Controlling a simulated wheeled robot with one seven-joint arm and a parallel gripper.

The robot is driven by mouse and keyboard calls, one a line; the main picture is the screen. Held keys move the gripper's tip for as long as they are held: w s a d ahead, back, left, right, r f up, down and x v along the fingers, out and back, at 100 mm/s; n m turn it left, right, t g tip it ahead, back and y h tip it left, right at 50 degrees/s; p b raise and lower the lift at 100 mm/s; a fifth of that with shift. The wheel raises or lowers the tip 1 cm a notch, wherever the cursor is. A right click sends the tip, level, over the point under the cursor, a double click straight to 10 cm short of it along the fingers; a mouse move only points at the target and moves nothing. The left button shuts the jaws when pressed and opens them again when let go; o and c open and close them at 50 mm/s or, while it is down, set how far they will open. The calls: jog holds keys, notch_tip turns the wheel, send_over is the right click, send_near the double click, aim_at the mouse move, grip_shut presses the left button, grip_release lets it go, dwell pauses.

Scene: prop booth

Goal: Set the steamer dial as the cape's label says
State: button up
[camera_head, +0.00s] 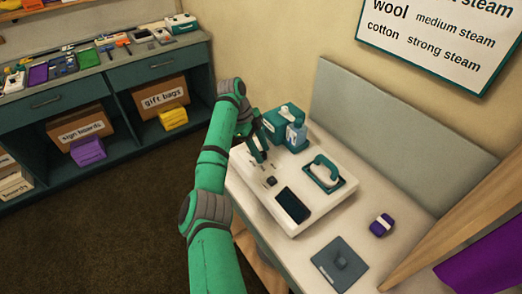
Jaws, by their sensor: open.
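The white steamer base (262,197) lies on the bench with a small dark knob, apparently the dial (270,181), on its top. The dial's setting is too small to read.
A purple block with a white band (382,224) and a grey pad (339,264) lie on the bench at right. A shelf unit (100,95) stands at left.

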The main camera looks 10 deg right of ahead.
jog(key=v, duration=1)
jog(key=shift+r, duration=0.35)
jog(key=shift+a, duration=0.1)
